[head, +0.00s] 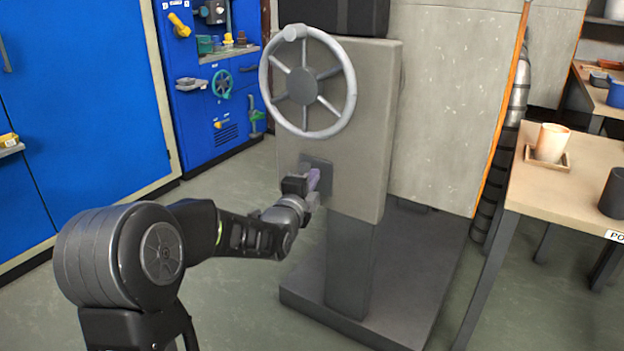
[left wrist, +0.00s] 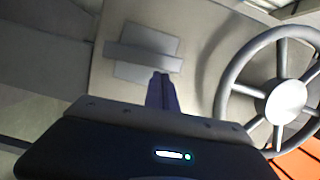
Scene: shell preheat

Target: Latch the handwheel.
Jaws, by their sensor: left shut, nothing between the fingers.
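The grey handwheel (head: 303,86) has several spokes and a knob at the top of its rim, and it is mounted on the upper part of a grey panel (head: 365,150). It also shows at the right of the left wrist view (left wrist: 280,101). Below the wheel is a dark square plate (head: 325,170). In the left wrist view a flat bar (left wrist: 143,57) crosses the lighter plate. My left gripper (head: 313,179), with purplish fingers, is shut and empty in front of this plate. The fingertips (left wrist: 161,76) look close to the bar; I cannot tell whether they touch. My right gripper is out of view.
The panel stands on a post with a dark base (head: 350,318). A wooden table (head: 560,185) with a cup (head: 552,142) on a small tray is at the right. Blue cabinets (head: 80,90) stand at the left. The floor between is clear.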

